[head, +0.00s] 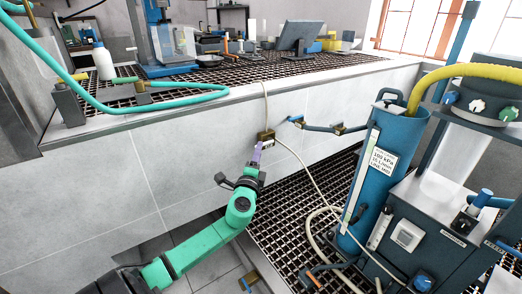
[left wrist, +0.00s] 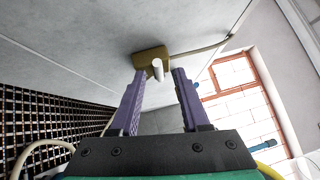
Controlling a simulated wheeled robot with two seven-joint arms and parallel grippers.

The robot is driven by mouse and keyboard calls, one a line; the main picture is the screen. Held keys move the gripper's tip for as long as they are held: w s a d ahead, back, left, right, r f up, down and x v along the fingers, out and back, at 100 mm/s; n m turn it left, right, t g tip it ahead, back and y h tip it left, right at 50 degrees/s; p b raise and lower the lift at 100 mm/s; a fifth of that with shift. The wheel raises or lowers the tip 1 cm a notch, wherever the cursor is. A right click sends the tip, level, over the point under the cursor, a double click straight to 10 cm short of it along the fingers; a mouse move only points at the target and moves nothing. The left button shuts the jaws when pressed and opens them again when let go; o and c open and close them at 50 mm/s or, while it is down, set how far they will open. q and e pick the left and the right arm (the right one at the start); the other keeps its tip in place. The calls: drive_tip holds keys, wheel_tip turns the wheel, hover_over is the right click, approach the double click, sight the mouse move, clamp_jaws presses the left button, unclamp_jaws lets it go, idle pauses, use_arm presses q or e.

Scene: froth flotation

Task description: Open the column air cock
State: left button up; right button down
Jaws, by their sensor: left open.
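A small brass block (head: 266,134) is fixed on the grey tiled wall below the bench edge, with thin pale hoses joined to it. In the left wrist view the brass block (left wrist: 152,60) carries a short pale peg (left wrist: 158,70) that points towards me. It looks like the air cock; no label on it can be read. My left gripper (head: 257,152) is just below it in the head view. In the left wrist view its purple fingers (left wrist: 159,76) are open, with the peg between them, and I see no contact. The peg is hidden in the head view. My right gripper is not in view.
A blue column (head: 378,170) with a pressure label stands at the right beside a dark machine (head: 440,225). Pale hose (head: 312,225) loops over the floor grating. The bench (head: 215,108) holds several items.

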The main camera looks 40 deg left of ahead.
use_arm(q)
drive_tip(key=shift+x, duration=1.1)
clamp_jaws()
idle(0.6)
